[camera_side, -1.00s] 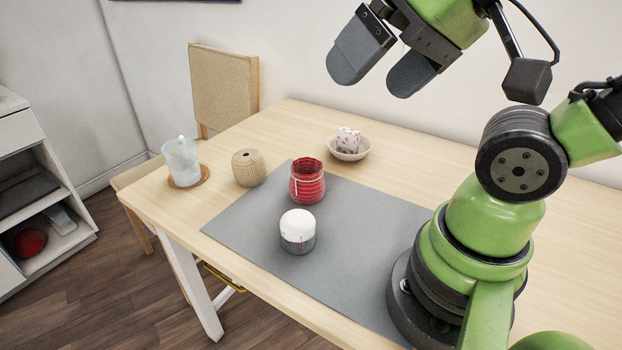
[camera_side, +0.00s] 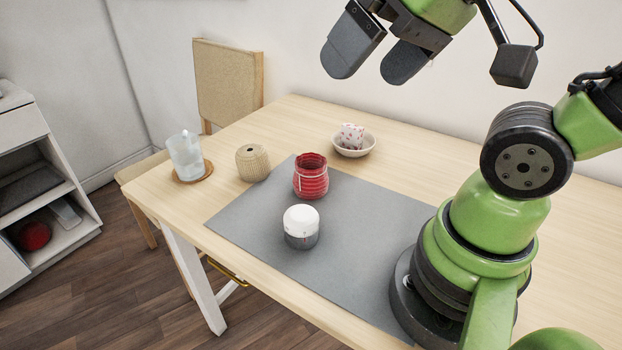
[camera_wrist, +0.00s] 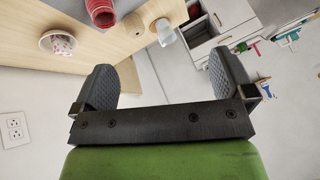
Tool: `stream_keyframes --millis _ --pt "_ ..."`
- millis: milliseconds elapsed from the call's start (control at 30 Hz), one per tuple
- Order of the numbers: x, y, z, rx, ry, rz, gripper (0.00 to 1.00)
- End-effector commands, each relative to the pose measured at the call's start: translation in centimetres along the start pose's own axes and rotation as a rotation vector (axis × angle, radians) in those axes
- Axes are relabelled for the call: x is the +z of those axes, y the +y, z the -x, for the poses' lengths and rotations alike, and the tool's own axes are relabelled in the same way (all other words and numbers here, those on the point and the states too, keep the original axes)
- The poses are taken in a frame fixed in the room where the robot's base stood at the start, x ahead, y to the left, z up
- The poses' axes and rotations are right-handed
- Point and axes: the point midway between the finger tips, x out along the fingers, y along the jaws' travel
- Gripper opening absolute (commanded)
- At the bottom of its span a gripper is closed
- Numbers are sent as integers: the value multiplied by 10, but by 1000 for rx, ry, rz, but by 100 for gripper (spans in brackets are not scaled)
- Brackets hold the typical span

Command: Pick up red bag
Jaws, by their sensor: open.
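The red bag (camera_side: 311,180) is a small ribbed red pouch with an open top, standing upright on the grey mat (camera_side: 350,222). In the wrist view the red bag (camera_wrist: 100,12) shows at the top edge, partly cut off. My gripper (camera_side: 378,62) is high above the back of the table, well apart from the bag. Its two dark fingers are spread, with nothing between them; in the wrist view the gripper (camera_wrist: 162,85) is also open and empty.
A white-topped grey jar (camera_side: 301,228) stands in front of the bag. A woven beige pot (camera_side: 252,163) and a clear cup on a coaster (camera_side: 186,156) are to the left. A bowl (camera_side: 355,152) holding a patterned item is behind, to the right. The mat's right part is clear.

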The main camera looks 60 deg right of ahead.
Motion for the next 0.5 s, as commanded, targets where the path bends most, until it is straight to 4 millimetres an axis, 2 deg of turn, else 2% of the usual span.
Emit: stream_keyframes --millis 167,300,500 --pt "-40 13 -33 92 -116 183 100" --pt "-67 34 -71 137 -230 351 100" --pt "-88 75 -137 143 -409 585 100"
